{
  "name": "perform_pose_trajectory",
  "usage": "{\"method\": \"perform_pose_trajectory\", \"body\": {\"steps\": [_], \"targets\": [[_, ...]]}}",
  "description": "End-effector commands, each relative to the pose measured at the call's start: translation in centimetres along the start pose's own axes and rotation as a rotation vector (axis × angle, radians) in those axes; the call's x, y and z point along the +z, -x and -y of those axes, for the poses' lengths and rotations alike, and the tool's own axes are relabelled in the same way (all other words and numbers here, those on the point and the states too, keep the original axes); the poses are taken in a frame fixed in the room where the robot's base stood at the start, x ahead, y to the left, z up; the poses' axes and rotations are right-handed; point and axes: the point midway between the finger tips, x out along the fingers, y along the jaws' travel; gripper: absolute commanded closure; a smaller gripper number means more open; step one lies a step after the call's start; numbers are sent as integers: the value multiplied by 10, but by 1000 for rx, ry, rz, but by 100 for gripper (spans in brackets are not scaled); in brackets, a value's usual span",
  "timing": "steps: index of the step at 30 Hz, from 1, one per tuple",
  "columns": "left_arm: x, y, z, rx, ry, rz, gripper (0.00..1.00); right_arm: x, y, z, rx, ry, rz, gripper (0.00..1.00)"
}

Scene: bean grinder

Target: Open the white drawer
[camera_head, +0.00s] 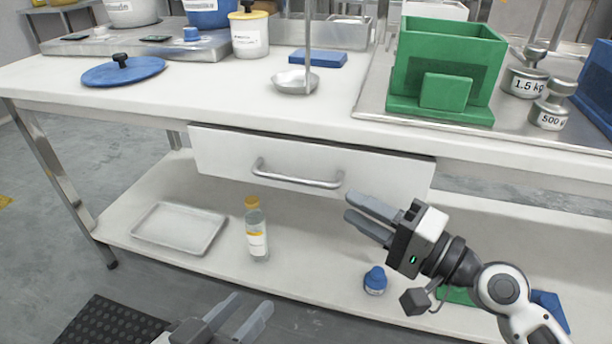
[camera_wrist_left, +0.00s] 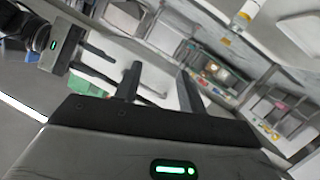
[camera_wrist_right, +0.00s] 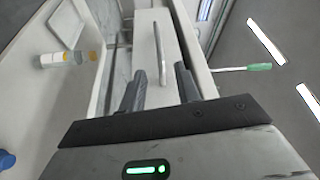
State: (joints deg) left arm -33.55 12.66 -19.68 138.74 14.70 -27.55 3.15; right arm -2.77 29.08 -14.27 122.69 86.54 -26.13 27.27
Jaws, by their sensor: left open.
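The white drawer (camera_head: 222,152) sits under the worktop with a bar-shaped metal handle (camera_head: 298,177) on its front. A thin dark gap shows along the drawer's top edge; I cannot tell how far out it stands. My right gripper (camera_head: 361,212) is in front of the drawer's right part, to the right of the handle and apart from it. Its fingers are spread and empty. In the right wrist view the handle (camera_wrist_right: 160,55) lies beyond the open fingers (camera_wrist_right: 158,85). My left gripper (camera_head: 248,312) is low at the bottom of the head view, open and empty.
The lower shelf holds a tray (camera_head: 180,229), a yellow-capped bottle (camera_head: 256,230) and a blue weight-like object (camera_head: 375,281). On the worktop are a ladle (camera_head: 295,82), a blue lid (camera_head: 123,71), a green box (camera_head: 445,60) and metal weights (camera_head: 551,105).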

Motion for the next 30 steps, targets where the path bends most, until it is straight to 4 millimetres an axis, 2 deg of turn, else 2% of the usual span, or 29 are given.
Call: {"method": "perform_pose_trajectory", "body": {"steps": [1,6,12,15,20,28,30], "targets": [[-2,1,0,-6,-11,9,60,-2,-13,4,-6,-1,-2,68],[1,2,2,-21,-37,27,60,0,-50,3,-5,-1,0,68],[3,2,4,-27,-47,34,60,0,-85,1,-2,0,-1,68],[4,2,4,-27,-47,34,60,0,-96,0,-1,0,-1,68],[4,2,4,-27,-46,34,60,0,-104,-1,0,0,0,68],[4,2,4,-27,-46,35,60,0,-105,-1,1,1,0,68],[4,2,4,-27,-46,35,60,0,-104,-1,1,1,0,87]]}}
